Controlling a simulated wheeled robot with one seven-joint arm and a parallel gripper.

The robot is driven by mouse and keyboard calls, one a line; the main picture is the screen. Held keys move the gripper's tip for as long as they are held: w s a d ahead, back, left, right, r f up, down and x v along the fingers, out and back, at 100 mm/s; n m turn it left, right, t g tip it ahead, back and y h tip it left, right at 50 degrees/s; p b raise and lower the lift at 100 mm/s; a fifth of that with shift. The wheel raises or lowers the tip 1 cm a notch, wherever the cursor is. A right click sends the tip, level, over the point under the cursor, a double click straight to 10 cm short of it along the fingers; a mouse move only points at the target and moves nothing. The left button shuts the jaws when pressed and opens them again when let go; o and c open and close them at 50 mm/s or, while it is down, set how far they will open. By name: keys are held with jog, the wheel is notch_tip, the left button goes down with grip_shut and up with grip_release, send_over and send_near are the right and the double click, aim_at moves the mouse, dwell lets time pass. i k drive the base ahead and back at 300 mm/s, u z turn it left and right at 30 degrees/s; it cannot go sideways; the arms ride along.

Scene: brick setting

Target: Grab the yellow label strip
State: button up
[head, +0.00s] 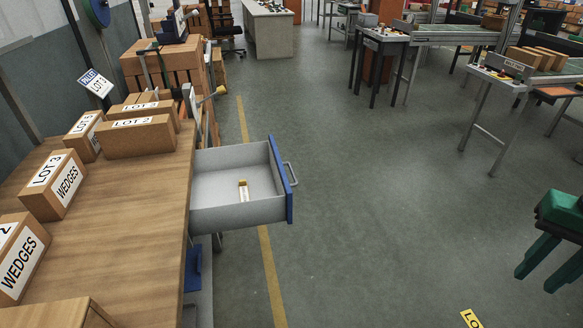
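A yellow label strip (471,319) with black letters starting "LO" lies at the bottom edge, against the grey floor; the rest of it is cut off. A small item with a yellow end and a pale body (243,191) lies in the open drawer; it is too small to identify. My gripper (537,281), green with two dark green fingers, is at the right edge, partly cut off. Its fingers are apart and nothing shows between them. It is above and to the right of the yellow strip, clearly apart from it.
The open grey drawer (219,208) with blue front juts from the wooden bench (110,233). Cardboard boxes, some marked WEDGES (58,186), stand on the bench. Conveyor tables (452,36) stand at the back right. The middle floor (370,200) is clear.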

aim_at(243, 185)
jog(key=z, duration=1.15)
jog(key=i, duration=1.65)
jog(key=u, duration=2.7)
